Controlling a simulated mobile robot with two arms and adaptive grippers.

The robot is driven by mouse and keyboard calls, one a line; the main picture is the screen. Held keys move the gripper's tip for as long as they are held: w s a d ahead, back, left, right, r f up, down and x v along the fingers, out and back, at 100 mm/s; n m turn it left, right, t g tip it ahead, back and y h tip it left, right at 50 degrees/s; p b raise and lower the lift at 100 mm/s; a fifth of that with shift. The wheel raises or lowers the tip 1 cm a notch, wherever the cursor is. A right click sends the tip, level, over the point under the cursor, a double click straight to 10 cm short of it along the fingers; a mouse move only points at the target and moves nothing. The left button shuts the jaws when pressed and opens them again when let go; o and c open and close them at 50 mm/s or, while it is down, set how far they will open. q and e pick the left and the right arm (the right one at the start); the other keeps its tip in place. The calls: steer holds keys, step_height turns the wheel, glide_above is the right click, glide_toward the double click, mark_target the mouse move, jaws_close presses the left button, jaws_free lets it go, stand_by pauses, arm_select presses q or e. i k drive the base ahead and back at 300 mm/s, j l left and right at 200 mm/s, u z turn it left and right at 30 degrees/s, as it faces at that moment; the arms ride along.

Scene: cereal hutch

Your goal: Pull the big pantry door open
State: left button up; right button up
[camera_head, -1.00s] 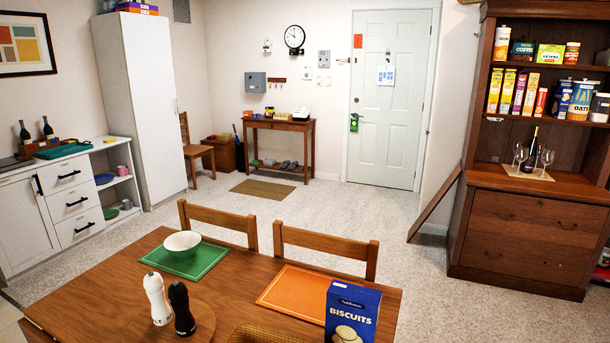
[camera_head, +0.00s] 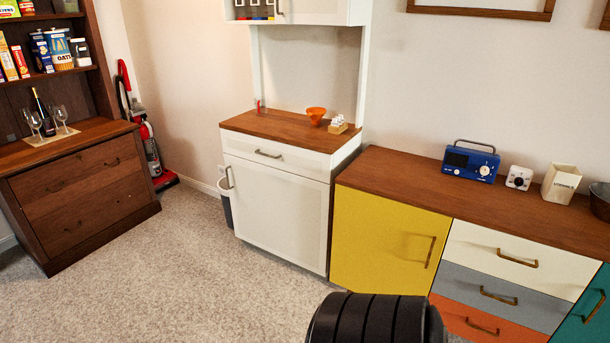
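A white hutch (camera_head: 290,140) stands against the wall in the middle of the head view. Its large white lower door (camera_head: 278,207) is shut, with a brass upright handle (camera_head: 228,177) at its left edge. A drawer with a brass handle (camera_head: 268,154) is shut above it. The hutch's upper part is cut off by the top edge. I cannot tell for sure that this lower door is the pantry door. Neither of my grippers is in view. A black ribbed part, apparently of my arm, shows at the bottom.
A colourful sideboard (camera_head: 392,228) stands close on the hutch's right, bearing a blue radio (camera_head: 470,161). A dark wood hutch (camera_head: 75,200) with food boxes is at left. A red vacuum cleaner (camera_head: 150,150) stands between. The carpet (camera_head: 190,270) in front is clear.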

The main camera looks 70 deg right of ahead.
mark_target(285, 215)
steer(key=z, duration=1.95)
steer(key=i+l+z, duration=0.1)
steer(key=i+l, duration=0.15)
steer(key=i, duration=0.2)
steer(key=i+l+z, duration=0.1)
steer(key=i, duration=0.3)
steer(key=i+l+z, duration=0.1)
steer(key=i+l, duration=0.2)
steer(key=i, duration=0.15)
